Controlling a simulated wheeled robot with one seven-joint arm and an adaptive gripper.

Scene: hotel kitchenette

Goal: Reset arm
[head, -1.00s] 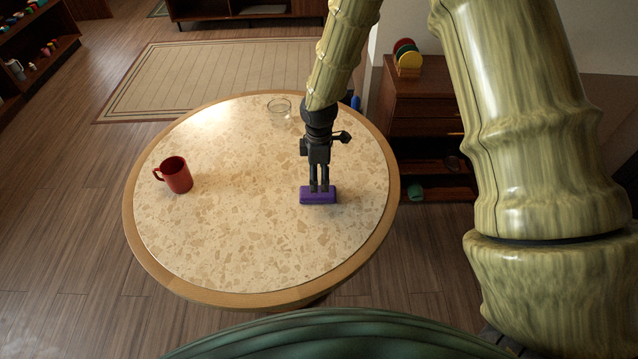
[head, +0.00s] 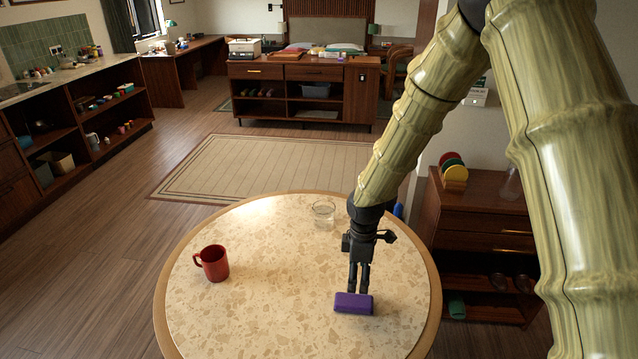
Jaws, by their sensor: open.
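My gripper (head: 358,290) points down over the right part of the round table (head: 240,325). A small purple block (head: 353,304) lies on the tabletop right at its fingertips. The fingers are open, with a narrow gap between them. They end at the upper edge of the block in the picture, and I cannot tell whether they touch it. My arm comes down to the gripper from the upper right.
A red mug (head: 212,263) stands on the table's left side. A clear glass (head: 323,215) stands near its far edge, close to my arm. A wooden cabinet (head: 480,215) with coloured discs (head: 454,172) is to the right. The table's middle is clear.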

